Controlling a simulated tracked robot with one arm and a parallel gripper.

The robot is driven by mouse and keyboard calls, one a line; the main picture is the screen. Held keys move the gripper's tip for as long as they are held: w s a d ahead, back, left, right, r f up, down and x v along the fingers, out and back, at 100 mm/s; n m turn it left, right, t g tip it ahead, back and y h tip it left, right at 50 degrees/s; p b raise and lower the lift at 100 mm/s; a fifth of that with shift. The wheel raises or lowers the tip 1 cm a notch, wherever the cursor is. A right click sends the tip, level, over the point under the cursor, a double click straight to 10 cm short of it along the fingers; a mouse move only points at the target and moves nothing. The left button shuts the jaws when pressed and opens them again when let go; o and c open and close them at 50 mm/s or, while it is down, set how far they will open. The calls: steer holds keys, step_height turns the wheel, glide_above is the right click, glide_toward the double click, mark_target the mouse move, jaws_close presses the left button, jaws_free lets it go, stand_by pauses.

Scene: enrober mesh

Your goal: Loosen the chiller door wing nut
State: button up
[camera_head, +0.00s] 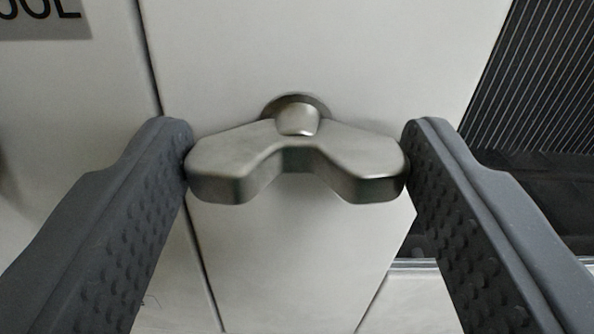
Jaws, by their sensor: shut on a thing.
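The wing nut (297,158) is a grey metal piece with two wide wings, mounted on the pale chiller door (310,255). A rounded stud end shows at its middle, with a round collar behind it at the top. The wings spread left and right and slant slightly downward. My gripper (297,165) has one dark, dimpled finger at each wing's outer end, and both fingers touch the nut. It is shut on the wing nut across its width. The contact faces on the wing ends are hidden by the fingers.
A seam (196,245) runs down the panel left of the nut. A grey label (45,18) with cut-off dark letters is at the top left. A dark ribbed mesh (535,85) lies to the right, with a dark band below it.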

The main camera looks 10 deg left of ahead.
steer(key=n+p, duration=0.3)
steer(key=shift+r, duration=0.15)
steer(key=n+p, duration=0.1)
steer(key=n, duration=0.1)
steer(key=n+p, duration=0.1)
steer(key=n, duration=0.2)
steer(key=shift+a+f, duration=0.15)
steer(key=shift+f, duration=0.05)
steer(key=n, duration=0.5)
steer(key=shift+a+f, duration=0.1)
steer(key=shift+s+a+f+n, duration=0.1)
steer(key=shift+s+n, duration=0.05)
steer(key=shift+n, duration=2.05)
steer(key=o, duration=0.8)
steer(key=shift+o, duration=1)
